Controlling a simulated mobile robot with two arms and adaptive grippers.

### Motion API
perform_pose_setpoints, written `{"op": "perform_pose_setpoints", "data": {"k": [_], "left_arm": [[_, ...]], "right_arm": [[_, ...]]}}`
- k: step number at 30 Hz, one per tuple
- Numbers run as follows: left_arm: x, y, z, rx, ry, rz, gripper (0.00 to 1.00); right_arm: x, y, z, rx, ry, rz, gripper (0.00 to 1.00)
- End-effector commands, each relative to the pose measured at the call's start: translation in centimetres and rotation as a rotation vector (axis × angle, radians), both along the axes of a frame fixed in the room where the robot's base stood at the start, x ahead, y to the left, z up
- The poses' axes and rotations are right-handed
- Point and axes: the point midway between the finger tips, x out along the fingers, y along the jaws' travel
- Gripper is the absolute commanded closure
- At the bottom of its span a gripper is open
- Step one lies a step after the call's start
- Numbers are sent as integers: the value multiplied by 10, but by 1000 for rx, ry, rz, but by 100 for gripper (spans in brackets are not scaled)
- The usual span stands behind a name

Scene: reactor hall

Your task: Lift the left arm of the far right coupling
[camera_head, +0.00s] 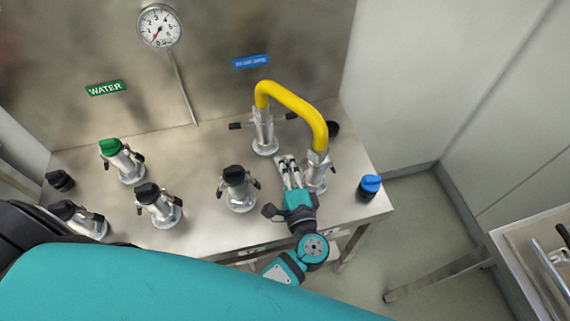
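The far right coupling (316,172) is a silver upright fitting at the right of the steel table. The right end of a curved yellow pipe (295,101) sits on top of it. My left gripper (288,165) points away from me, just left of this coupling. Its two fingers lie close together, and I cannot tell whether anything is between them. The coupling's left arm cannot be made out clearly behind or beside the fingers. My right gripper is not in view.
Another silver coupling (263,132) holds the pipe's left end. A black-capped coupling (238,190) stands left of my gripper. Several more capped fittings stand on the left. A blue cap (370,185) sits at the table's right edge. A gauge (160,27) is on the back panel.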

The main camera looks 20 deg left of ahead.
Motion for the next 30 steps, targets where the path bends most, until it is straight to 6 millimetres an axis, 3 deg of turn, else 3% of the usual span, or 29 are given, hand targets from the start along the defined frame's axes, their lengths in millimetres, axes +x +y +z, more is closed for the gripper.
{"op": "perform_pose_setpoints", "data": {"k": [1,6,17,30], "left_arm": [[0,0,0,1,0,-1,91],[0,0,0,0,-1,0,69],[-5,-3,0,-1,0,0,68],[-75,-51,-1,-2,1,-2,68]], "right_arm": [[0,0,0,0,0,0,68],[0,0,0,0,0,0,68],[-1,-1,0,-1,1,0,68],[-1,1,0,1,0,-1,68]]}}
